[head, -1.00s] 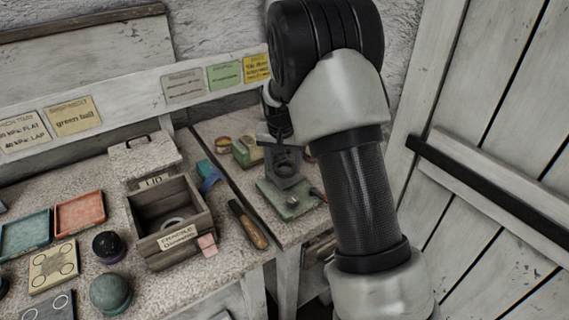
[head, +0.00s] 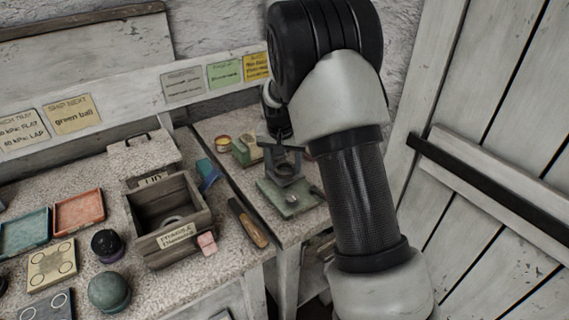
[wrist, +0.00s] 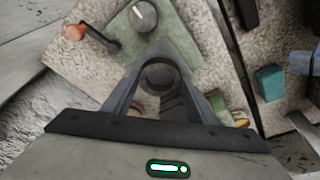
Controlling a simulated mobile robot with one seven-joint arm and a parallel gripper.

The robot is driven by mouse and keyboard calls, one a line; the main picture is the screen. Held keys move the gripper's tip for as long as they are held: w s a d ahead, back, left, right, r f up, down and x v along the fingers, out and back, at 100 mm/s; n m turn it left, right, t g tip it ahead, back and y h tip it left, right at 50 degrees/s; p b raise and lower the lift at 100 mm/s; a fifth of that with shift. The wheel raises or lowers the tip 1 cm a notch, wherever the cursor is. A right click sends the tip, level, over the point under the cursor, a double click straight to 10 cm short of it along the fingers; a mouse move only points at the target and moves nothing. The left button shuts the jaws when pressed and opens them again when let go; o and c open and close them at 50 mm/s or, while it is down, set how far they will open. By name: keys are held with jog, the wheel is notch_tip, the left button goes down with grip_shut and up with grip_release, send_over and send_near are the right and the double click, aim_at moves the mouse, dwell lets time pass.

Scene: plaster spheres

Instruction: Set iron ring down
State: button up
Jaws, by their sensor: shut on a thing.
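The iron ring (wrist: 158,77) is a dark grey ring between the fingertips of my gripper (wrist: 157,74) in the wrist view. My gripper is shut on it. In the head view my gripper (head: 283,160) points down over the right-hand bench, at the back part of a green metal device (head: 290,201). The device shows in the wrist view as a green plate with a round knob (wrist: 142,16). The ring is over or beside this plate. I cannot tell whether it touches anything beneath it.
A wooden crate (head: 192,243) with a grey ring-shaped thing inside stands on the left-hand bench. A wood-handled tool (head: 248,222) lies beside the gap between benches. A dark ball (head: 107,246), a green ball (head: 110,291) and trays are further left. A plank door (head: 500,200) stands right.

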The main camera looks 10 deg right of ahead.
jog(key=shift+f, duration=0.2)
jog(key=o, duration=1.3)
jog(key=shift+o, duration=0.2)
jog(key=shift+a, duration=0.1)
jog(key=shift+a+r, duration=0.1)
jog(key=shift+r, duration=0.05)
